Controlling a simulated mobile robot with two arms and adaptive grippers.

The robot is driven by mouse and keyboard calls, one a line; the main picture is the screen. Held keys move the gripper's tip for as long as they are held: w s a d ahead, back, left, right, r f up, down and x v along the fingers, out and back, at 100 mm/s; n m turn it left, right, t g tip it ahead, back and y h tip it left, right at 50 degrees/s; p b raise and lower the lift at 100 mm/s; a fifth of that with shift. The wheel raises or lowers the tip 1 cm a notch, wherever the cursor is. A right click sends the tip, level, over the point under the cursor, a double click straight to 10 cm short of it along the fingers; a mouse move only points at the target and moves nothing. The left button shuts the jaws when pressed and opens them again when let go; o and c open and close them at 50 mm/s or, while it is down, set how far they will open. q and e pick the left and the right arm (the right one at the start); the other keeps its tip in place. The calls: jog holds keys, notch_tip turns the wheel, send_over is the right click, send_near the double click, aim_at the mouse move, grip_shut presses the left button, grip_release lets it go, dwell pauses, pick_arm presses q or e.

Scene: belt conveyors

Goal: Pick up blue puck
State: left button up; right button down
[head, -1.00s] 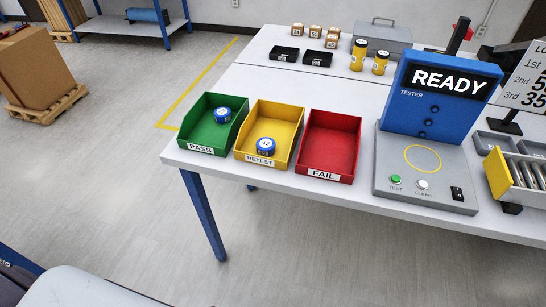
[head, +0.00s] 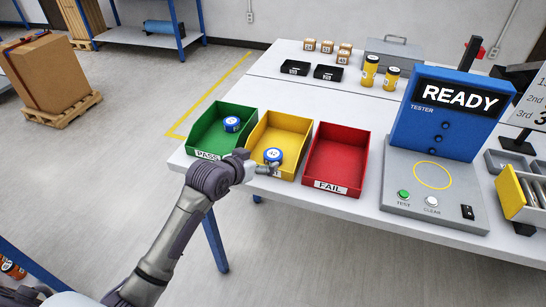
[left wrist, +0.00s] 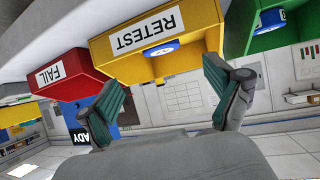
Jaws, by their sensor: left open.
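One blue puck (head: 273,155) with a white top lies in the yellow RETEST bin (head: 290,133). Another blue puck (head: 232,124) lies in the green PASS bin (head: 205,128). My left gripper (head: 271,170) is at the front wall of the yellow bin, just in front of its puck. In the left wrist view, which is upside down, my left gripper (left wrist: 165,92) is open and empty, its fingers pointing at the RETEST bin (left wrist: 120,62). My right gripper is not in view.
The red FAIL bin (head: 338,160) stands right of the yellow one. The blue tester (head: 440,120) reads READY, with a grey base (head: 400,172). Black trays, small boxes and yellow jars stand at the back of the white table (head: 375,108). The table's front edge is close below the bins.

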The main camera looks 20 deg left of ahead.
aim_at(273, 154)
pick_arm(q)
jog(key=x, duration=0.4)
jog(key=shift+w+d+f, duration=0.1)
jog(key=shift+w, duration=0.1)
jog(key=shift+a+p+x, duration=0.1)
jog(key=shift+p+x, duration=0.2)
jog(key=shift+x, duration=1.05)
jog(key=shift+a+p+x, duration=0.15)
jog(key=shift+p+x, duration=0.15)
jog(key=shift+x, duration=1)
jog(key=shift+c, duration=0.3)
jog(key=c, duration=1.2)
